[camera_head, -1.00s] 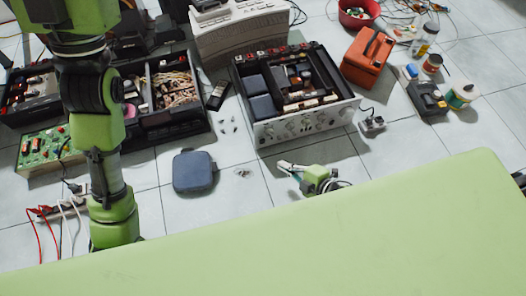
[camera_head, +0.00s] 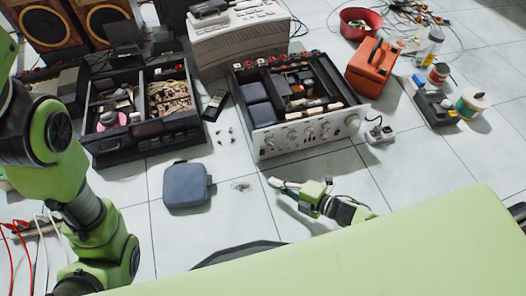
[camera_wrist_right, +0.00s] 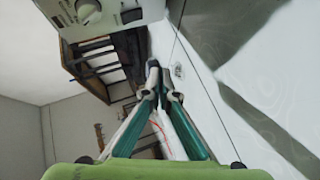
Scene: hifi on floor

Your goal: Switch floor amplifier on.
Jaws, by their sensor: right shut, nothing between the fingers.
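The floor amplifier (camera_head: 310,137) stands on the tiled floor in the middle of the head view. Its top is open, and its silver front panel with several knobs faces me. In the right wrist view, part of the panel (camera_wrist_right: 122,14) with a round knob shows at the top left. My right gripper (camera_head: 273,182) is shut and empty, low in front of the panel's left part and apart from it. Its fingertips (camera_wrist_right: 165,84) meet in the right wrist view. Which control is the power switch is too small to tell. My left arm shows at the left; its gripper is out of view.
A blue-grey case (camera_head: 186,186) lies left of my right gripper. A small grey device (camera_head: 379,134) with a cable sits right of the amplifier. An orange toolbox (camera_head: 371,68) stands behind that. An open black unit (camera_head: 146,113) is at the left.

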